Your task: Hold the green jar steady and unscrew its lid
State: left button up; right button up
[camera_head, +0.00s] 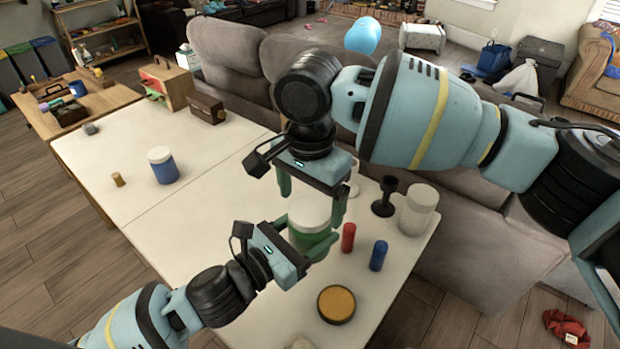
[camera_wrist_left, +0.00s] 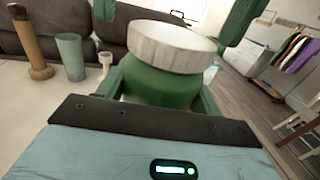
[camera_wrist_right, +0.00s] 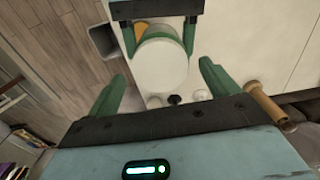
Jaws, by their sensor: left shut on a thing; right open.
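The green jar (camera_head: 309,241) stands on the white table with its wide white lid (camera_head: 311,212) on top. In the left wrist view the green body (camera_wrist_left: 160,86) sits between my left fingers, and the ribbed lid (camera_wrist_left: 172,46) is above them. My left gripper (camera_head: 307,234) is shut on the jar's body from the front left. My right gripper (camera_head: 312,195) is open, pointing down just above the lid, with one finger to either side. In the right wrist view the lid (camera_wrist_right: 160,66) lies ahead of the open fingers, with no visible contact. The right arm hides part of the table behind.
A red cylinder (camera_head: 348,238), a blue cylinder (camera_head: 378,255) and a yellow-topped round item (camera_head: 337,304) stand right of the jar. A black goblet (camera_head: 385,196) and white canister (camera_head: 419,208) are behind. A blue jar (camera_head: 164,170) is far left. The table's left middle is clear.

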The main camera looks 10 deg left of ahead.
jog(key=shift+f, duration=0.7)
jog(key=shift+c, duration=0.4)
